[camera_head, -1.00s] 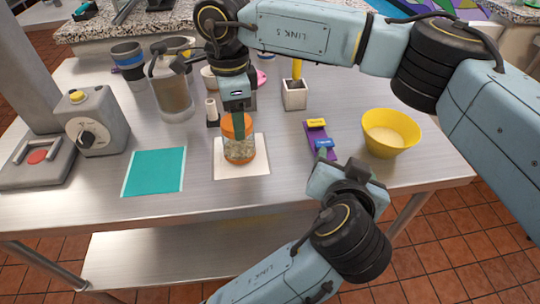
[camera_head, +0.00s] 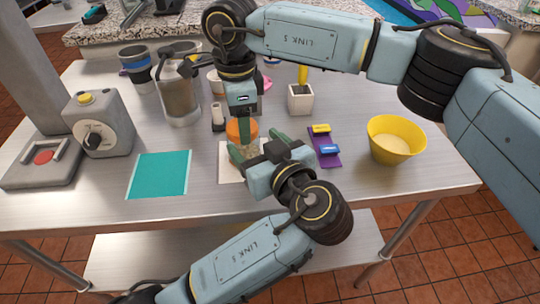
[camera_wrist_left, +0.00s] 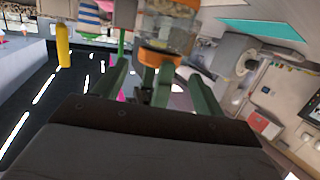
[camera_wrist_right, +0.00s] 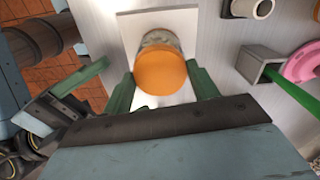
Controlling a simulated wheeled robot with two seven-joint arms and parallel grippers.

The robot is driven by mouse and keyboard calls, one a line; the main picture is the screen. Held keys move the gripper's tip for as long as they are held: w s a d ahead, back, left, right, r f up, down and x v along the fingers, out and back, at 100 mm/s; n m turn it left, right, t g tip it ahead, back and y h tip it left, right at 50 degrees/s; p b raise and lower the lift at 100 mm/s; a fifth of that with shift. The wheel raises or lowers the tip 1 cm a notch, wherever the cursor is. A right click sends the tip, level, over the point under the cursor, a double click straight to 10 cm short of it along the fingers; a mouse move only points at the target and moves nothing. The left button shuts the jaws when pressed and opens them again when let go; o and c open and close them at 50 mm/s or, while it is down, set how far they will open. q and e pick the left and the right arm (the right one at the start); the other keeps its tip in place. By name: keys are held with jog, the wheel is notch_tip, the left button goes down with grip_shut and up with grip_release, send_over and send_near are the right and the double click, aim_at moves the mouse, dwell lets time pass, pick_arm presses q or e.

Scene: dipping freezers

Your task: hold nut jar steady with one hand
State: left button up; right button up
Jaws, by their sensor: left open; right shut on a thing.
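The nut jar has clear walls and an orange lid (camera_head: 235,132); it stands upright on a white mat (camera_head: 230,174). My right gripper (camera_head: 244,132) reaches down from above and is shut on the jar's lid; its fingers flank the lid (camera_wrist_right: 162,72) in the right wrist view. My left gripper (camera_head: 259,148) is open in front of the jar, fingers spread and pointing toward it, partly hiding the jar body. In the left wrist view the jar body (camera_wrist_left: 168,32) is beyond the open fingers. I cannot tell whether they touch it.
A purple strip (camera_head: 322,152) with yellow and blue blocks and a yellow bowl (camera_head: 392,141) are to the right. A white square pot (camera_head: 301,100) and a clear canister (camera_head: 179,97) stand behind. A teal mat (camera_head: 158,175) and a grey dial box (camera_head: 99,125) are to the left.

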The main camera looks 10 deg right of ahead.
pick_arm(q)
jog(key=x, duration=0.5)
jog(key=shift+w+a+f, duration=0.1)
jog(key=shift+w+f, duration=0.05)
jog(key=shift+w, duration=0.15)
jog(key=shift+c, duration=0.3)
jog(key=c, duration=0.7)
jog(key=o, duration=0.8)
jog(key=shift+c, duration=0.2)
